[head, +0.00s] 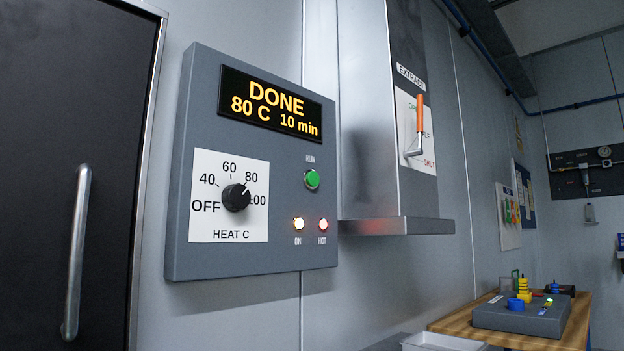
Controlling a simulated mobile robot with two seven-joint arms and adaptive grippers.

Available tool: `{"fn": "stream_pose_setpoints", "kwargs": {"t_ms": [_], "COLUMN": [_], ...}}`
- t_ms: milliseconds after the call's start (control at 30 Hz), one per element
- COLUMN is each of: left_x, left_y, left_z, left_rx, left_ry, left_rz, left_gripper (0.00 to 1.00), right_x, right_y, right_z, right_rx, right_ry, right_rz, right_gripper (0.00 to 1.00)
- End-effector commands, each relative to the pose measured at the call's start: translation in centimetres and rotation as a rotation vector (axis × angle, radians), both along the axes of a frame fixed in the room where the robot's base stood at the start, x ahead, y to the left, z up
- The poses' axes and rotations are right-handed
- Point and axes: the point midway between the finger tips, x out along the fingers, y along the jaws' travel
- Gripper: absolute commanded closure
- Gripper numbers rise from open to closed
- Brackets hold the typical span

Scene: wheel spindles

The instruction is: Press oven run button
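The oven control panel (180,230) is a grey box on the wall in the head view. Its display (271,103) reads DONE, 80 C, 10 min in yellow. The green run button (312,179) sits below the display under the label RUN. The black heat knob (236,197) has its pointer towards 80. The ON lamp (299,224) and the HOT lamp (322,225) are both lit. Neither of my grippers shows in this view.
A black oven door (60,120) with a long handle (77,250) is at the left, shut. A steel extract hood (385,227) with an orange-handled lever (418,125) is right of the panel. A wooden bench (455,325) with a grey unit (500,316) stands lower right. The space before the panel is clear.

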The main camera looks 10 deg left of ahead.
Motion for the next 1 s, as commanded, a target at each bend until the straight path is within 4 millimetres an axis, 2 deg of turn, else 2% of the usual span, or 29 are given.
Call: {"fn": "stream_pose_setpoints", "kwargs": {"t_ms": [367,667,1000], "left_x": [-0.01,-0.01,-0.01], "left_y": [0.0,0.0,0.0], "left_z": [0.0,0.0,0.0], "left_rx": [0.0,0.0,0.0], "left_ry": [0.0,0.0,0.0], "left_rz": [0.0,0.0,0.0], "left_gripper": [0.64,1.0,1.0], "right_x": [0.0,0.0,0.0], "right_y": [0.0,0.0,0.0], "right_z": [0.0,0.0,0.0], "right_rx": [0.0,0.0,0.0], "right_ry": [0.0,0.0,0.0], "right_rz": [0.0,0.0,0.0], "right_gripper": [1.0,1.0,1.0]}}
